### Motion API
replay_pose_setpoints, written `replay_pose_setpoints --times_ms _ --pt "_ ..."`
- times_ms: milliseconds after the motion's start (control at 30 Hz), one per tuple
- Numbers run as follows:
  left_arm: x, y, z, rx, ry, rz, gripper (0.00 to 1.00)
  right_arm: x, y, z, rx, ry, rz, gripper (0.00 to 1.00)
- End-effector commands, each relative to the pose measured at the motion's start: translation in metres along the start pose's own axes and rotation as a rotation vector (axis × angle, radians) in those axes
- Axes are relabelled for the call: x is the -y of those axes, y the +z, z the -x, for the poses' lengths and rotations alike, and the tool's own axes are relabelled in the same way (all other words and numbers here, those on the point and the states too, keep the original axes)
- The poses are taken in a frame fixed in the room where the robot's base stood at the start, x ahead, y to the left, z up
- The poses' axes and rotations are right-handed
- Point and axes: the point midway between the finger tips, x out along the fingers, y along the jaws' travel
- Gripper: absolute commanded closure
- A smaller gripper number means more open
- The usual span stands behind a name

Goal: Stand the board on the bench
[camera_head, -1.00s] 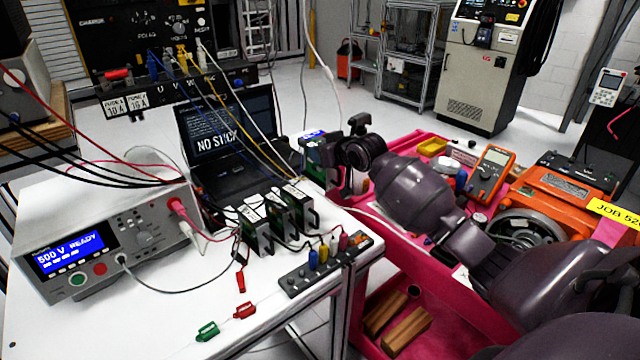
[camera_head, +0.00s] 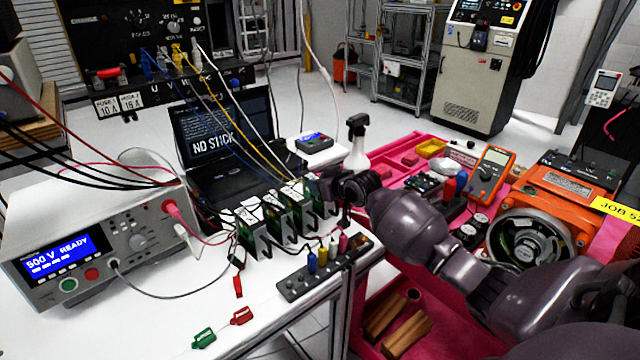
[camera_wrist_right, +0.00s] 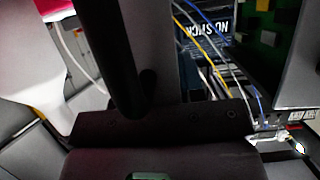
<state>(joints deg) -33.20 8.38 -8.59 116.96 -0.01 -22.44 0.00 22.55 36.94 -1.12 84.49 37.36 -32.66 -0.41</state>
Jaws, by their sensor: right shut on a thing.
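My right gripper (camera_head: 338,192) is shut on a green circuit board (camera_head: 318,196) at the bench's right edge. The held board is upright, low beside the right end of a row of three similar boards (camera_head: 272,218) standing on the white bench (camera_head: 160,312). I cannot tell whether its lower edge touches the bench. In the right wrist view, dark gripper parts (camera_wrist_right: 140,110) fill the middle, and a green board face (camera_wrist_right: 268,30) shows at upper right. I cannot tell which board that is. My left gripper is not in view.
A terminal strip with colored plugs (camera_head: 322,268) lies in front of the boards. A laptop (camera_head: 225,150) and cables are behind. A white spray bottle (camera_head: 357,150) stands behind my gripper. A tester (camera_head: 95,240) stands left, and a pink cart (camera_head: 455,318) right.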

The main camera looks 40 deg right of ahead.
Motion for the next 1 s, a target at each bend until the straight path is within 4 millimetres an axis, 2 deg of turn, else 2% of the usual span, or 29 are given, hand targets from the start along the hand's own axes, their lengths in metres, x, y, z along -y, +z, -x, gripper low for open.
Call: replay_pose_setpoints --times_ms 133,167,300,667,767,1000 --pt "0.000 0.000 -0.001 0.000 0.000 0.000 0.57 0.000 0.001 0.000 -0.002 0.000 0.000 0.99" --pt "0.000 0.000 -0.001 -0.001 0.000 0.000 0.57 0.000 0.001 0.000 0.000 0.000 0.000 0.59" --pt "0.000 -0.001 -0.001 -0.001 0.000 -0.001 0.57 0.000 0.001 0.000 -0.001 0.000 0.000 0.39" --pt "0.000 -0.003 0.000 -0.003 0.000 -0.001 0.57 -0.001 -0.001 0.003 -0.001 0.000 0.000 0.39" --pt "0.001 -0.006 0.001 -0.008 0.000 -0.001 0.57 -0.001 -0.003 0.013 -0.003 0.000 0.000 0.39" --pt "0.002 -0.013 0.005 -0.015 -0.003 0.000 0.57 -0.001 -0.003 0.055 -0.003 0.001 0.001 0.39"
